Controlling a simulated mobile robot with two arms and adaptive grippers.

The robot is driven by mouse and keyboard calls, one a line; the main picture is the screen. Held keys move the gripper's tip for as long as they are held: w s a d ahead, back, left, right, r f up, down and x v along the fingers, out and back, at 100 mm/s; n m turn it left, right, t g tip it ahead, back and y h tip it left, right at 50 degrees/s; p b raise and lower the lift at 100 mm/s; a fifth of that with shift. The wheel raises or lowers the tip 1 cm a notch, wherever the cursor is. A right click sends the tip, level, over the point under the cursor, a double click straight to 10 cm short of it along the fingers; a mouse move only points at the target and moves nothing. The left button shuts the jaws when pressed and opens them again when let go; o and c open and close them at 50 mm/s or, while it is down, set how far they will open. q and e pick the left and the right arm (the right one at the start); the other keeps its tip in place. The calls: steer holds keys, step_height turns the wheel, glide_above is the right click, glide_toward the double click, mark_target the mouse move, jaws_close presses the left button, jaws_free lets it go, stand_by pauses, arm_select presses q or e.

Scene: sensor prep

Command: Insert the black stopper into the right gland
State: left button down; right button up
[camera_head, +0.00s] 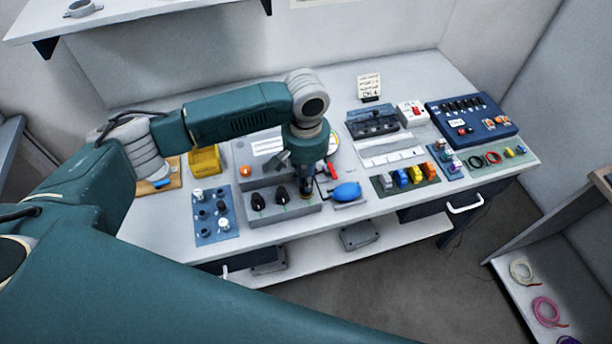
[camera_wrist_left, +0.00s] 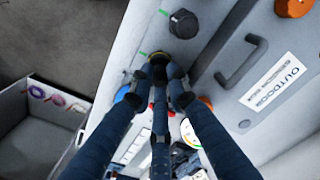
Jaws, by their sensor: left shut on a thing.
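A grey sensor box (camera_head: 284,222) stands near the bench's front edge. Its left and middle positions carry black knob-shaped pieces (camera_head: 257,201) (camera_head: 281,194). My left gripper (camera_head: 306,185) points down over the right position and is shut on a dark piece that looks like the black stopper. In the left wrist view the fingers (camera_wrist_left: 168,85) meet at the right position beside a green mark, with a black rounded top (camera_wrist_left: 183,52) just beyond them. The fingers hide most of the right gland; I cannot tell how deep the stopper sits. The right gripper is not in view.
A blue mat (camera_head: 230,230) with several black and white plugs lies left of the box. A blue bulb (camera_head: 346,192) and a red-handled tool (camera_head: 331,171) lie close right. Coloured connectors (camera_head: 402,178) and a dark blue panel (camera_head: 478,118) stand further right.

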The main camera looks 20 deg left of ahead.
arm_select(q)
steer(key=shift+f, duration=0.55)
stand_by(0.4)
steer(key=c, duration=1.6)
jaws_free()
steer(key=shift+r, duration=0.1)
steer(key=shift+r+p, duration=3.45)
steer(key=shift+p, duration=1)
